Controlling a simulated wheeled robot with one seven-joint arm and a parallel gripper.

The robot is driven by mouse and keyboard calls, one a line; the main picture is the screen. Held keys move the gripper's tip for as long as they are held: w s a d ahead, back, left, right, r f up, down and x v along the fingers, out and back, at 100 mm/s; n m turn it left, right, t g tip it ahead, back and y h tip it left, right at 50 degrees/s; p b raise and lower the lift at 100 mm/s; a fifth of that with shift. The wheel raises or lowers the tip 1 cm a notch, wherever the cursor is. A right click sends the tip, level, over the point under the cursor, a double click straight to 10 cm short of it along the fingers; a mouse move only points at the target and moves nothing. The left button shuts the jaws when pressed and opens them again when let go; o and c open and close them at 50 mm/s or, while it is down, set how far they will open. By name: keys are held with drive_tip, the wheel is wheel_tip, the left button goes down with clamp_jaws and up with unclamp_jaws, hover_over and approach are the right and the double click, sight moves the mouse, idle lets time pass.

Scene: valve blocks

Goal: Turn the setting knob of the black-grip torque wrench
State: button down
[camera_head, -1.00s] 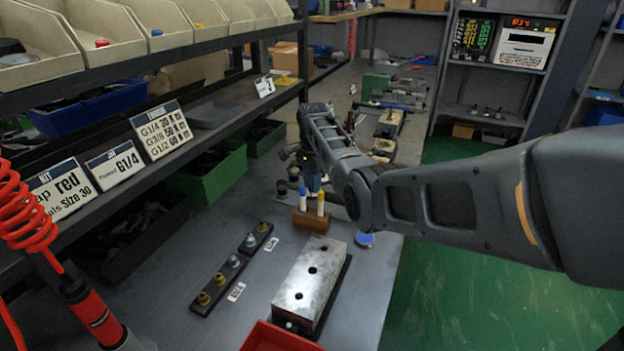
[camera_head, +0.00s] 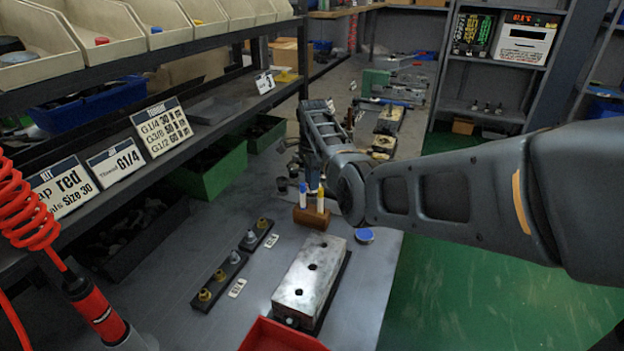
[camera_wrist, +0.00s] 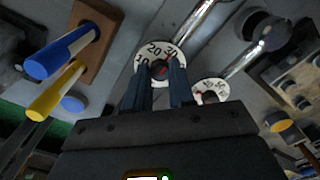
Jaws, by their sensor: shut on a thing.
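In the wrist view, a round white dial (camera_wrist: 152,50) with numbers and a red pointer sits at the end of a silver wrench shaft (camera_wrist: 203,22). My gripper (camera_wrist: 161,74) has its two dark fingers on either side of the knob at the dial's centre and is shut on it. A second white dial (camera_wrist: 212,86) with a silver shaft (camera_wrist: 241,66) lies to the right, close to my right finger. The grip colours of the wrenches are not clear here. In the head view my arm and wrist hide most of the knob area.
A wooden block (camera_head: 311,218) holds a blue and a yellow marker, left of my fingers in the wrist view. A metal block with holes (camera_head: 311,272), fittings on black strips (camera_head: 218,281) and a red tray (camera_head: 277,337) lie nearer. A shelf (camera_head: 226,113) stands left.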

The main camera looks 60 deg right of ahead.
drive_tip(key=c, duration=0.9)
unclamp_jaws()
drive_tip(key=shift+c, duration=0.2)
drive_tip(key=shift+r, duration=0.1)
drive_tip(key=shift+r+b, duration=0.35)
drive_tip(key=shift+r, duration=3.5)
drive_tip(key=shift+s, duration=0.15)
